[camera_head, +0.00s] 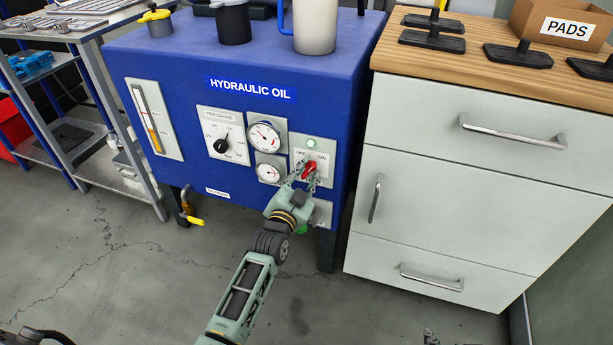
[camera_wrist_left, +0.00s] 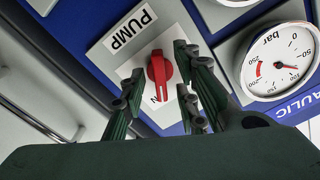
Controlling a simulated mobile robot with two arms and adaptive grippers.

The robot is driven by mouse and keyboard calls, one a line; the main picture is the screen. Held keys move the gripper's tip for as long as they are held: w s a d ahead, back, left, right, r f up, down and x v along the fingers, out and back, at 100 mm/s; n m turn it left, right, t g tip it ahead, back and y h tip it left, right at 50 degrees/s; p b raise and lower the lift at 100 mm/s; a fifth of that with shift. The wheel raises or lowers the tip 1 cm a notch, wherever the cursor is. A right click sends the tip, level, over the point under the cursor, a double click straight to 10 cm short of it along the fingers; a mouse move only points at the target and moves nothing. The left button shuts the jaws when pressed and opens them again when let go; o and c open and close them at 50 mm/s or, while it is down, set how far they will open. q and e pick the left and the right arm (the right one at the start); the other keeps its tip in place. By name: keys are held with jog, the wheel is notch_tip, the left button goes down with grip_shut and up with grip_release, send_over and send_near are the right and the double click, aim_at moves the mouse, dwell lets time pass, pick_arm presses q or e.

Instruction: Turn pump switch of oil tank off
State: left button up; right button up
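The blue hydraulic oil tank (camera_head: 175,60) stands left of centre in the head view. Its red pump switch (camera_head: 309,169) sits on a light plate at the lower right of its front, below OFF and ON marks. The switch appears turned toward ON. In the left wrist view, the red switch (camera_wrist_left: 159,74) shows beside the PUMP label. My left gripper (camera_head: 303,182) is at the switch, its fingers (camera_wrist_left: 163,95) spread open on either side of the knob; contact cannot be told. A small dark part at the bottom edge may be my right gripper (camera_head: 431,338).
A pale green lamp (camera_head: 311,143) is above the switch. Gauges (camera_head: 265,136) and a black pressure knob (camera_head: 221,146) are to its left. A white drawer cabinet (camera_head: 450,180) stands close on the right. A yellow-handled valve (camera_head: 191,215) sticks out below the tank.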

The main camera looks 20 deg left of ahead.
pick_arm(q)
jog(key=shift+w, duration=0.15)
grip_shut()
